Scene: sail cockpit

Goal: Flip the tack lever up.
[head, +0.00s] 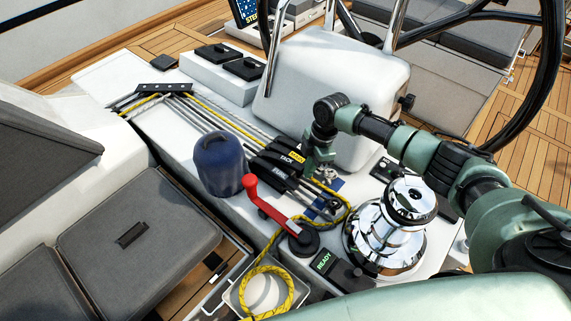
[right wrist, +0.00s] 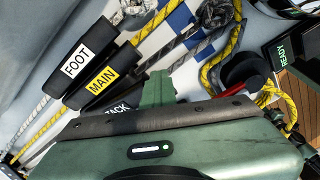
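The tack lever (head: 284,160) is a black clutch handle with a white TACK label, in a bank of rope clutches in the middle of the head view. It appears to lie flat, in line with its neighbours. In the right wrist view, its labelled end (right wrist: 118,108) shows just above my gripper body, which hides the rest. My right gripper (head: 318,170) points down close to the right side of the clutch bank. One green finger (right wrist: 157,90) shows in the wrist view; its opening and any contact with the lever cannot be made out. My left gripper is out of view.
Beside it are the yellow-labelled MAIN lever (right wrist: 101,82), the FOOT lever (right wrist: 76,62) and the FURL lever (head: 277,175). A red-handled winch crank (head: 270,208), a chrome winch (head: 388,235), a blue round-topped object (head: 220,165) and yellow rope (head: 265,285) stand nearby.

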